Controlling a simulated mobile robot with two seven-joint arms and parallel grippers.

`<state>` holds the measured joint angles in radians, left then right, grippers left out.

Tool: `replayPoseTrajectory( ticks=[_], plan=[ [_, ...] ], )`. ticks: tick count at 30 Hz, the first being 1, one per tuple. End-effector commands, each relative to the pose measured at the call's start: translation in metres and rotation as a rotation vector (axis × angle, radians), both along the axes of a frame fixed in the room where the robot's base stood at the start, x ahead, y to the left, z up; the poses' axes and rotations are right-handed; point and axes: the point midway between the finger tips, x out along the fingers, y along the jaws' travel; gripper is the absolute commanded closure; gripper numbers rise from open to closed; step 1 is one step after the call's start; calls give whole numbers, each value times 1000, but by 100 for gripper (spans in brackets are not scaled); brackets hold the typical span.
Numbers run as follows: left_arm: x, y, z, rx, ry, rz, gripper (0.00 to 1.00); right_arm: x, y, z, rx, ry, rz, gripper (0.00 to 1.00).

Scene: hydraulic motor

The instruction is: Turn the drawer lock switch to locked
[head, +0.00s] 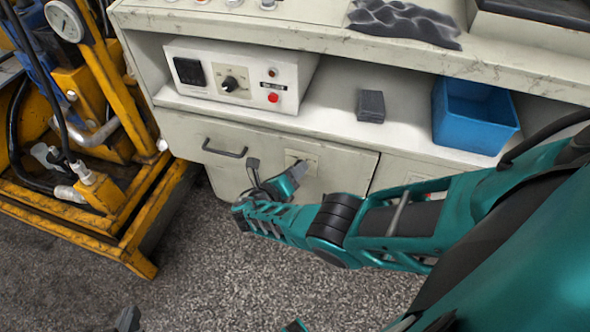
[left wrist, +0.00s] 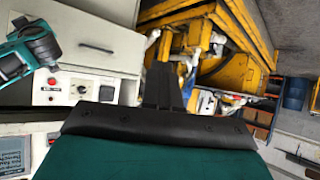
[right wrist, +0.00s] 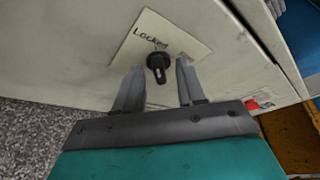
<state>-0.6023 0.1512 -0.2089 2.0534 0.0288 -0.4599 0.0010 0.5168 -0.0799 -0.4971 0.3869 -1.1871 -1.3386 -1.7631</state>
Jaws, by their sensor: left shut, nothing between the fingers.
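The lock switch (right wrist: 157,66) is a small black knob on a pale plate (right wrist: 178,42) marked "Locked" on the drawer front. The knob's narrow end points down in the right wrist view, away from the word. My right gripper (right wrist: 157,82) is open, with one finger on each side of the knob and visible gaps. In the head view, my right gripper (head: 277,172) is at the drawer (head: 190,140), by the plate (head: 302,158); the knob cannot be made out there. My left gripper (head: 128,319) is at the bottom edge, away from the drawer; the left wrist view shows its fingers shut and empty (left wrist: 163,88).
A control box (head: 240,80) with a dial and red button sits on the shelf above the drawer. A dark block (head: 370,106) and a blue bin (head: 474,116) stand right of it. A yellow machine frame (head: 110,215) stands left. Floor (head: 220,280) in front is clear.

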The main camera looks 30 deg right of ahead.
Motion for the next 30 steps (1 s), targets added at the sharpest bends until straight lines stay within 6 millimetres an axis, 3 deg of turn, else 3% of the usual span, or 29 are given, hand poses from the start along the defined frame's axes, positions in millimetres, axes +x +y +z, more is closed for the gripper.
replayPoseTrajectory(
  ticks=[8,16,22,30],
  plan=[
    [0,6,16,12,-9,9,100,-20,46,17,3,3,2,61],
    [-3,15,16,27,-7,25,100,-41,93,30,0,1,2,61],
    [-5,14,13,26,-1,28,100,-48,108,33,-1,-1,0,61],
    [-5,14,12,25,0,27,100,-49,109,34,-2,-1,-1,61]
  ],
)
